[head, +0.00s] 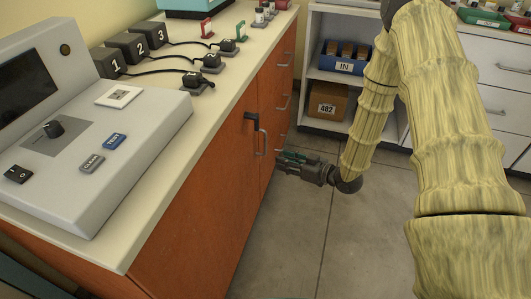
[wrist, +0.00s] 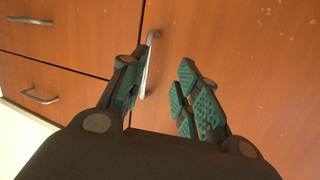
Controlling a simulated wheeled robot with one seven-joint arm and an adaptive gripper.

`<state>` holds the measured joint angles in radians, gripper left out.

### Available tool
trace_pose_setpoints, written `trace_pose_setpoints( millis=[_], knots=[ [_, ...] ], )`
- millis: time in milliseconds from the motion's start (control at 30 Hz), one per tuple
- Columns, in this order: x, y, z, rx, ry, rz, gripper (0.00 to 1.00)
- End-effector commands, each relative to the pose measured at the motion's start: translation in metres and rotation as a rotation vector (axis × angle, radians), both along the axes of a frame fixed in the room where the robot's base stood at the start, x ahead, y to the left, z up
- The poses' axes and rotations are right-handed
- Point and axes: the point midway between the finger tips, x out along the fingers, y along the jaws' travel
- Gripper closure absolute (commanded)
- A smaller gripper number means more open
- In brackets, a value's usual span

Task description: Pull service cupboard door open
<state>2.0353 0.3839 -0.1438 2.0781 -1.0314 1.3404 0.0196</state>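The orange-brown cupboard door (head: 205,205) is in the counter front and looks closed. Its grey bar handle (head: 262,142) is upright near the door's seam, just below a dark latch-like part (head: 251,117). My gripper (head: 284,158) is low beside the handle in the head view. In the wrist view my gripper (wrist: 163,80) is open, with green pads facing the door. The handle (wrist: 152,62) lies between the fingers, close along the left one; I cannot tell whether they touch. The right finger is clear of it.
Drawers with grey handles (wrist: 40,95) adjoin the door. The counter (head: 205,115) carries a control console (head: 90,130) and numbered black boxes (head: 125,50). A shelf with a blue "IN" bin (head: 343,65) and a box (head: 327,101) stands behind. The floor (head: 295,235) before the door is open.

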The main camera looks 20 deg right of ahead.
Motion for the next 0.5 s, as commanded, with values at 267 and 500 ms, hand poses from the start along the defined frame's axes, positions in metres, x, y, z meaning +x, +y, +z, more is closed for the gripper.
trace_pose_setpoints(
  millis=[267, 500],
  knots=[
    [0.019, -0.024, 0.018, 0.060, -0.215, 0.119, 0.68],
    [0.025, -0.025, 0.027, 0.072, -0.256, 0.148, 0.68]
  ],
)
